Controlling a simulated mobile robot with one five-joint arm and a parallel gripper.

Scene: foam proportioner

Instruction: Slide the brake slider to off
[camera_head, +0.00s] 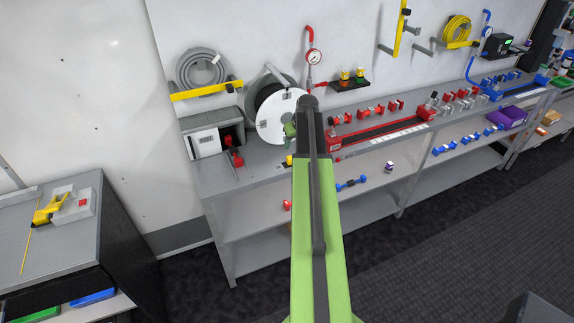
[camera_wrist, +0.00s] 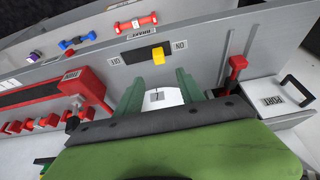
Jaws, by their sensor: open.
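The brake slider is a yellow knob (camera_wrist: 157,53) on a short black track (camera_wrist: 135,54) in the grey bench front. In the wrist view a BRAKE label (camera_wrist: 140,33) sits above it, the ON label (camera_wrist: 180,46) to the right and the OFF label (camera_wrist: 115,60) to the left. The knob stands nearer the ON end. My gripper (camera_wrist: 160,79) is open, its two green fingers apart, with tips just below the knob in the picture; I see no contact. In the head view my arm covers much of that spot; a bit of yellow (camera_head: 288,160) shows beside it.
A white reel disc (camera_head: 277,118) stands close to my gripper. A red lever (camera_head: 235,157) is to its left, and a long red tray (camera_head: 375,133) to its right. The red-ended dumbbell (camera_wrist: 136,24) lies beyond the track. Floor before the shelves is clear.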

